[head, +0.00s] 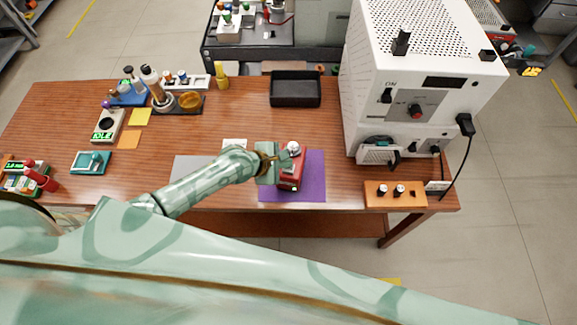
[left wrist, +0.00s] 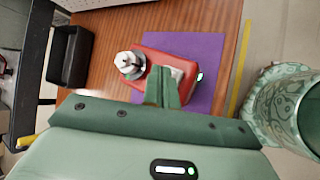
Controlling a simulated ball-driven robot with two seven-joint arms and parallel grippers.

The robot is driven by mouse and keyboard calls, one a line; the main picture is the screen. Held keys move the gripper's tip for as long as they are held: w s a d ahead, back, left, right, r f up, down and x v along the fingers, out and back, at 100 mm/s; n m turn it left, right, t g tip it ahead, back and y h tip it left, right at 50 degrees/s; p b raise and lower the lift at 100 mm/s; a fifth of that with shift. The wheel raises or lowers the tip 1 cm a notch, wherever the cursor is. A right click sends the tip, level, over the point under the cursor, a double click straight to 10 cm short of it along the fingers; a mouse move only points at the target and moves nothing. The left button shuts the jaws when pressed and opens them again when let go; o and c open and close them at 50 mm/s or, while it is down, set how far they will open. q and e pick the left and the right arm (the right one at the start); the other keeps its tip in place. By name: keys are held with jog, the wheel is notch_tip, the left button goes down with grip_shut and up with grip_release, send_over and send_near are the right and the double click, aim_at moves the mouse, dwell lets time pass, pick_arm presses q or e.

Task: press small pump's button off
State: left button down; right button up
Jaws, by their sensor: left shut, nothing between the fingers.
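The small pump (head: 291,172) is a red box with a silver round part on top, standing on a purple mat (head: 312,190) near the table's front edge. In the left wrist view the red pump (left wrist: 148,62) shows its silver fitting (left wrist: 130,64) and a small lit green spot (left wrist: 199,77) at one end. My left gripper (head: 282,155) is shut and empty, with its fingertips over the pump. In the left wrist view the closed fingers (left wrist: 163,75) cover part of the pump's top; I cannot tell whether they touch it. My right gripper is not in view.
A large white machine (head: 400,110) stands right of the pump. A black tray (head: 296,90) lies behind it. An orange block with knobs (head: 394,194) sits at the front right. Bottles and small devices fill the table's left side. The table's middle is mostly clear.

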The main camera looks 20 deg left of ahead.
pick_arm(q)
jog(key=shift+f, duration=0.3)
jog(key=shift+f+b, duration=0.6)
jog(key=shift+f, duration=0.25)
dwell(0.8)
jog(key=shift+r, duration=0.15)
jog(key=shift+r+p, duration=1.15)
jog(key=shift+p, duration=0.3)
notch_tip(320, 180, up, 5)
jog(key=p, duration=0.5)
jog(key=shift+r+p, duration=0.1)
jog(key=shift+p, duration=0.25)
